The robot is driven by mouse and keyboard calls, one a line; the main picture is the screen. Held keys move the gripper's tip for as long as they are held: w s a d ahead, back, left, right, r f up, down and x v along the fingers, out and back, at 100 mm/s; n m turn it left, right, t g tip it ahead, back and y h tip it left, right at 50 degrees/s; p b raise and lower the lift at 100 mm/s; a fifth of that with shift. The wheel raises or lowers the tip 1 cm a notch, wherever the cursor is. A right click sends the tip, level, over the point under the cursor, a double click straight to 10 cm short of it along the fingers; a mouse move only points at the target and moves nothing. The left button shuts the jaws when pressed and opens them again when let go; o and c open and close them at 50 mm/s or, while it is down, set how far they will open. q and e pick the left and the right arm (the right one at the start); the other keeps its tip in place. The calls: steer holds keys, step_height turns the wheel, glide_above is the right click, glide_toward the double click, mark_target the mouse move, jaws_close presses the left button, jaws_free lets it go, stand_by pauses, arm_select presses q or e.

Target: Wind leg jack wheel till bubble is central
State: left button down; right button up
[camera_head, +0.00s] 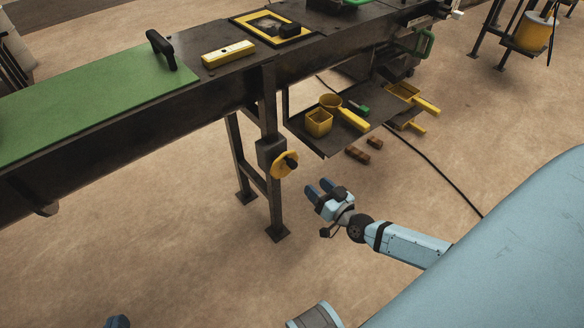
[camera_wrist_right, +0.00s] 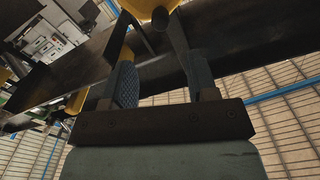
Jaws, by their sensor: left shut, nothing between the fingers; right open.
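The yellow leg jack wheel (camera_head: 284,165) with a dark knob sits on a dark box on the table's leg. A yellow spirit level (camera_head: 228,53) lies on the dark table top; its bubble is too small to read. My right gripper (camera_head: 321,190) is open and empty, a little to the right of and below the wheel in the head view. In the right wrist view the wheel (camera_wrist_right: 150,7) shows at the top edge, beyond the open fingers (camera_wrist_right: 152,40). Only a dark blue fingertip of my left gripper (camera_head: 118,321) shows at the bottom edge; it is shut, away from the wheel.
A low shelf (camera_head: 340,140) right of the leg holds a yellow cup, a scoop and a green item. Brown blocks (camera_head: 358,154) lie on the floor beside it. A green mat (camera_head: 90,100) covers the table's left part. A dark cable (camera_head: 440,172) crosses the floor.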

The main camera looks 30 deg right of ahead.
mark_target(296, 167)
steer(key=w, duration=0.3)
steer(key=w+b, duration=0.1)
steer(key=w, duration=0.3)
steer(key=w+a+b, duration=0.1)
steer(key=w, duration=0.3)
steer(key=shift+w, duration=0.15)
arm_select(q)
steer(key=r, duration=0.1)
steer(key=d+r+t+h, duration=0.1)
steer(key=r, duration=0.1)
steer(key=w+d+r+t+h, duration=0.1)
steer(key=shift+r, duration=0.35)
arm_select(e)
steer(key=shift+c, duration=0.7)
steer(key=c, duration=0.8)
steer(key=shift+d+m, duration=0.15)
steer(key=shift+m, duration=0.15)
